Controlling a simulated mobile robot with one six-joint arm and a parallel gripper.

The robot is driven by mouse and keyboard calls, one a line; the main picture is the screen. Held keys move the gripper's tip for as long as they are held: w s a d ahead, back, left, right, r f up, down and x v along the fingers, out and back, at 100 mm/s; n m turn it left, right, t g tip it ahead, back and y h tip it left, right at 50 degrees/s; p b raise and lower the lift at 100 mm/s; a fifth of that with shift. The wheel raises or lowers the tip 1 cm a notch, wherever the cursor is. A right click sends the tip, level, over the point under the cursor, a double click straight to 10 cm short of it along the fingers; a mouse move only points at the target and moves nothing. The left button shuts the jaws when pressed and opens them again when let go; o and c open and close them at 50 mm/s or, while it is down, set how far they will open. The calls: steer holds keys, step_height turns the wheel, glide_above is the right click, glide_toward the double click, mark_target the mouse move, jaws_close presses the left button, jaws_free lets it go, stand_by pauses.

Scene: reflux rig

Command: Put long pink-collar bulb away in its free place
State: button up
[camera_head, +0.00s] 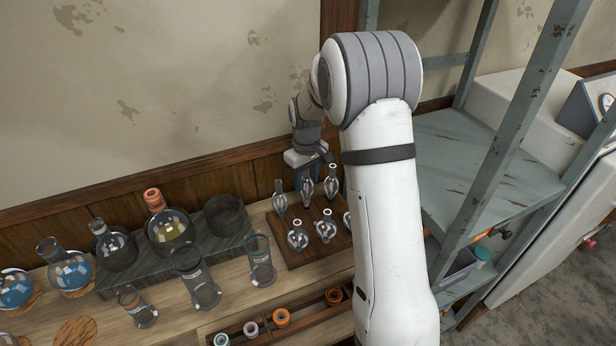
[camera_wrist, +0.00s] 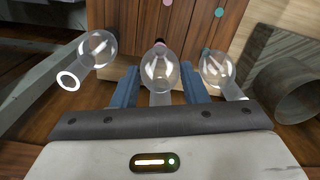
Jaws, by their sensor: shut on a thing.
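My gripper (camera_head: 308,172) is at the back of the bench, its blue fingers (camera_wrist: 128,88) closed on either side of a clear glass bulb (camera_wrist: 160,70). In the head view this bulb (camera_head: 307,190) appears in the middle of the back row over the brown wooden board (camera_head: 292,257). A small pink mark shows at its far end in the wrist view; I cannot tell whether it is its collar or a dot on the board. I cannot tell whether the bulb touches the board. Other bulbs stand on both sides, left (camera_wrist: 97,48) and right (camera_wrist: 215,68) in the wrist view.
More bulbs (camera_head: 298,236) stand in the board's front row, partly hidden by my arm. Glass beakers (camera_head: 262,262) and flasks (camera_head: 170,230) crowd the left. A rack with coloured rings (camera_head: 281,318) lies in front. The wall is close behind; a grey shelf (camera_head: 480,165) stands right.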

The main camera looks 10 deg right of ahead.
steer(key=shift+f+b, duration=0.4)
steer(key=shift+f, duration=0.45)
steer(key=shift+f, duration=0.1)
steer(key=shift+f+b, duration=0.35)
steer(key=o, duration=0.9)
steer(key=shift+o, duration=0.2)
steer(key=shift+r, duration=0.1)
step_height(320, 180, up, 8)
steer(key=shift+f+b, duration=0.2)
steer(key=shift+b, duration=0.1)
